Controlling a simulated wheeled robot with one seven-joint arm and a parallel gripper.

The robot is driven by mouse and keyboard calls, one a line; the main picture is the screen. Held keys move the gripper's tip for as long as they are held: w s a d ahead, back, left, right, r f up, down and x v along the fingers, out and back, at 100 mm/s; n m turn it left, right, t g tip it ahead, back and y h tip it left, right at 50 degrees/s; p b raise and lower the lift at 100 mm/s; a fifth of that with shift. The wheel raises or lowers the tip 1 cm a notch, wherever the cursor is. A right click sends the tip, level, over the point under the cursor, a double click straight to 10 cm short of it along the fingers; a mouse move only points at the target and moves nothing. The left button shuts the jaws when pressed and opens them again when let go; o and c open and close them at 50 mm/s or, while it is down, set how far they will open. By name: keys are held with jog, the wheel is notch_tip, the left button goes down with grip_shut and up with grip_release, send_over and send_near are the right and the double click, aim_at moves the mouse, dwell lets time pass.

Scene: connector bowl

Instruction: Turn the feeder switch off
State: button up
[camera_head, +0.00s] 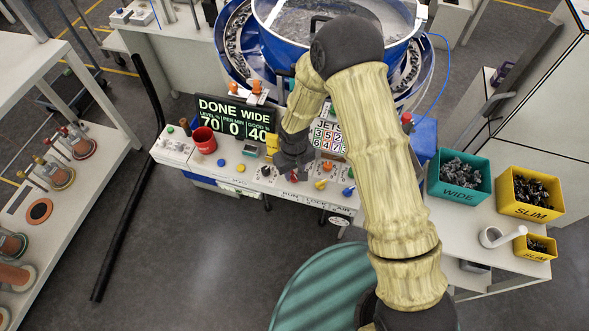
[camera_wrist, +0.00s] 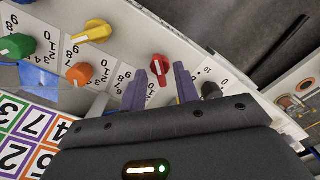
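The control panel (camera_head: 230,170) of the feeder bench carries a row of knobs, and no label reading "feeder" is legible. In the wrist view, a red knob (camera_wrist: 158,66) stands between my gripper's two purple fingers. My gripper (camera_wrist: 160,85) is open around it, with a gap between the fingers; contact cannot be told. A black knob (camera_wrist: 211,90) is just right of the fingers, beside marks 0 and 10. In the head view, my gripper (camera_head: 289,170) is low over the panel's front and hides part of it.
Yellow (camera_wrist: 93,31), orange (camera_wrist: 79,74) and green (camera_wrist: 17,46) knobs lie left. A red cup (camera_head: 204,139) stands on the panel. A teal WIDE bin (camera_head: 456,192) and yellow SLIM bins (camera_head: 530,211) stand right.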

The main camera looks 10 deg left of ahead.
jog(key=shift+f, duration=0.15)
grip_shut()
jog(key=shift+n, duration=0.4)
jog(key=shift+n+b, duration=0.6)
jog(key=shift+n, duration=0.6)
jog(key=n, duration=0.3)
jog(key=shift+n, duration=0.3)
jog(key=n, duration=1.1)
jog(key=shift+w+p, duration=0.1)
jog(key=shift+p, duration=0.2)
